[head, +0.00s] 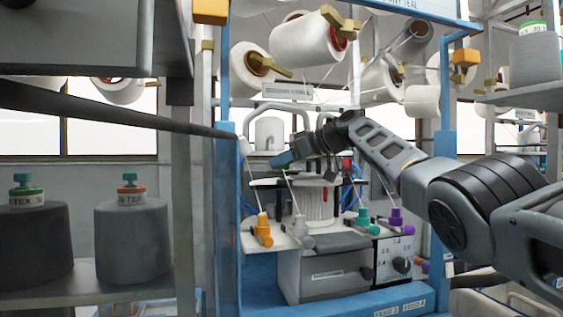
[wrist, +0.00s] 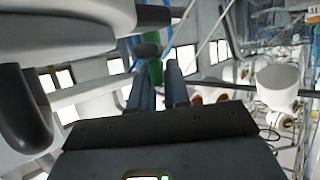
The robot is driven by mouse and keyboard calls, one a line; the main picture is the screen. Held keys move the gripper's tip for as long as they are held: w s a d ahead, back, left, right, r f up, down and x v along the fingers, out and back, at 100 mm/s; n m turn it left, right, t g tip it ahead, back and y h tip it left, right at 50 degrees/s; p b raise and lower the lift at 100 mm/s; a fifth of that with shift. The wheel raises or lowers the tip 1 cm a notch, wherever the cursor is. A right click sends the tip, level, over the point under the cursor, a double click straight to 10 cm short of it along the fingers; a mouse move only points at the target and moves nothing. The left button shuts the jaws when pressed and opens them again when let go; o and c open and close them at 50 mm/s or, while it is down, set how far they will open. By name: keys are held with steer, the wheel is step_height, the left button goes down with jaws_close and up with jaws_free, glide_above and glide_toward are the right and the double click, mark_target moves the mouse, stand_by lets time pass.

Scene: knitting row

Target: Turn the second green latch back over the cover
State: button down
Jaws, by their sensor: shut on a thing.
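My gripper (head: 286,161) reaches in from the right, above the knitting head at the middle of the head view. In the wrist view its two dark blue-grey fingers (wrist: 157,82) are closed on the green latch (wrist: 154,69), whose green part shows between the fingertips. In the head view the latch is too small and too much covered by my gripper to make out well. A white ribbed cylinder (head: 313,204) stands below and right of the gripper. I cannot clearly pick out the cover or the other green latch.
A front plate (head: 318,242) carries orange (head: 263,229), grey (head: 299,234), teal (head: 363,219) and purple (head: 396,220) pegs with yarn rising from some. Blue frame posts (head: 226,190) (head: 445,100) stand on both sides. Yarn cones hang above. Grey cones (head: 132,240) stand on the left shelf.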

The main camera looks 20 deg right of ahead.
steer(key=shift+d+f, duration=0.15)
steer(key=shift+f, duration=0.1)
steer(key=c, duration=1.2)
jaws_free()
steer(key=shift+r, duration=0.1)
steer(key=shift+s, duration=0.1)
steer(key=shift+b+v, duration=1.6)
steer(key=shift+v, duration=2.2)
steer(key=shift+o, duration=0.5)
